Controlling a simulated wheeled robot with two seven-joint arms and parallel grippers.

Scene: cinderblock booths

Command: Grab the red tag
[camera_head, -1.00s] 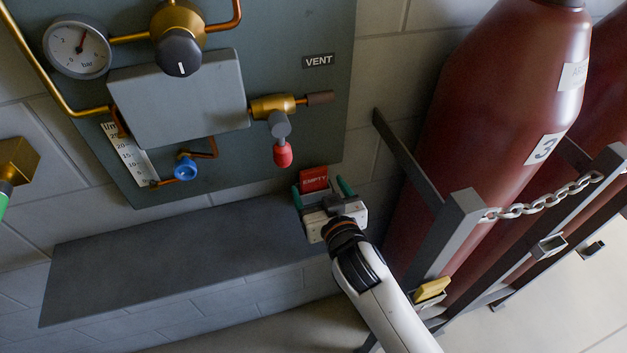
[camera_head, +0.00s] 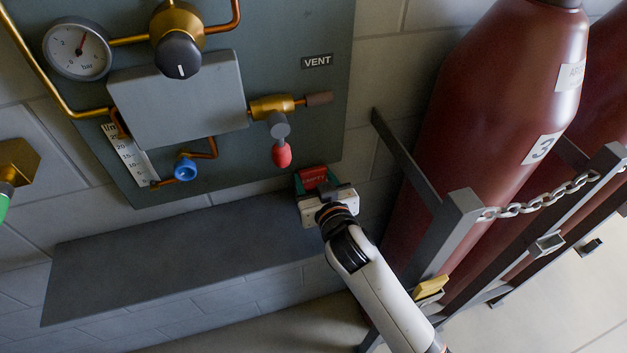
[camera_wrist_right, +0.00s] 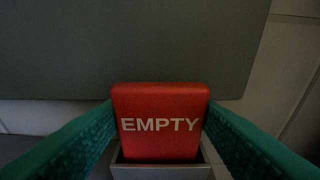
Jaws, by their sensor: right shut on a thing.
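The red tag (camera_head: 313,177), marked EMPTY, stands upright at the right end of the grey ledge, below the wall panel. In the right wrist view the red tag (camera_wrist_right: 160,122) sits with its lower edge in a small grey holder (camera_wrist_right: 160,172). My right gripper (camera_head: 314,181) is shut on the tag, with a green finger against each side edge. The gripper body hides the holder in the head view. My left gripper is not in view.
The grey ledge (camera_head: 170,255) is otherwise bare. Above it, a panel carries a gauge (camera_head: 78,48), a blue knob (camera_head: 185,169) and a red-tipped valve (camera_head: 281,154). Dark red cylinders (camera_head: 490,120) stand at the right behind a metal rack and chain (camera_head: 540,203).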

